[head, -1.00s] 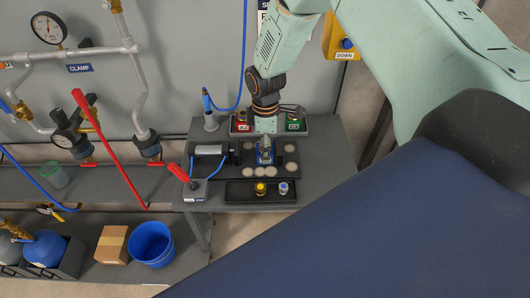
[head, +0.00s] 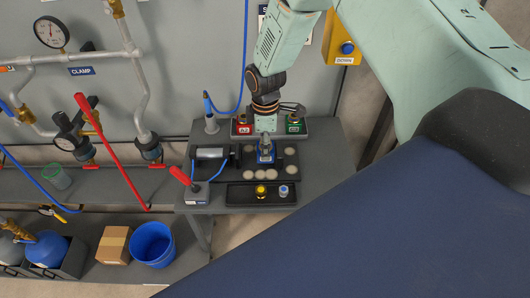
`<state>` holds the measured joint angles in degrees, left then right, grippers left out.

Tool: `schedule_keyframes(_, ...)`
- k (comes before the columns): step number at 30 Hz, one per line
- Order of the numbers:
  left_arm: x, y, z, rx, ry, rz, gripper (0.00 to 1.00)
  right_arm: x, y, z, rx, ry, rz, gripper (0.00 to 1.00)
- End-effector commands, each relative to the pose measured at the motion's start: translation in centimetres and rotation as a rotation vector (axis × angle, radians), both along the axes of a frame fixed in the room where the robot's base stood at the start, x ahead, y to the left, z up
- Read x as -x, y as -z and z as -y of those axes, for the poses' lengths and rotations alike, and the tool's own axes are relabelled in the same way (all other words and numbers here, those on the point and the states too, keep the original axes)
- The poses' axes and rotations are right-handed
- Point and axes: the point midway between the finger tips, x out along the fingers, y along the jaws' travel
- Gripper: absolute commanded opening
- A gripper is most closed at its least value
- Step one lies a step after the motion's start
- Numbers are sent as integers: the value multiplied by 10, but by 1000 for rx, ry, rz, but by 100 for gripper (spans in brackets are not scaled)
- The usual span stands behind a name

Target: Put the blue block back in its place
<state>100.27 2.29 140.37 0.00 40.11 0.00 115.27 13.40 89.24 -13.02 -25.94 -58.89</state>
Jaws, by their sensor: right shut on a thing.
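The blue block (head: 265,158) is on the dark tray (head: 236,168) on the grey bench, among several pale round discs. My right gripper (head: 266,150) points down from above and is shut on the blue block. The gripper's fingers hide part of the block. It is too small to tell whether the block rests on the tray or is slightly raised. My left gripper is not in view.
A front tray (head: 237,196) holds a yellow piece (head: 261,191) and a blue-and-white piece (head: 283,190). Red (head: 243,127) and green (head: 296,126) units stand behind. A red-handled lever box (head: 196,192) is at left. A blue bucket (head: 152,244) stands lower left.

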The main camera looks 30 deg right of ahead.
Motion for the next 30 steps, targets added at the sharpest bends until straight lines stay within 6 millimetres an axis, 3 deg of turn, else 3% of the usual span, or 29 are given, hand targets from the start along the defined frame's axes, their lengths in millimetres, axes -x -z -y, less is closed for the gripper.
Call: schedule_keyframes(30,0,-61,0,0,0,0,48,0,-73,0,0,0,0,9)
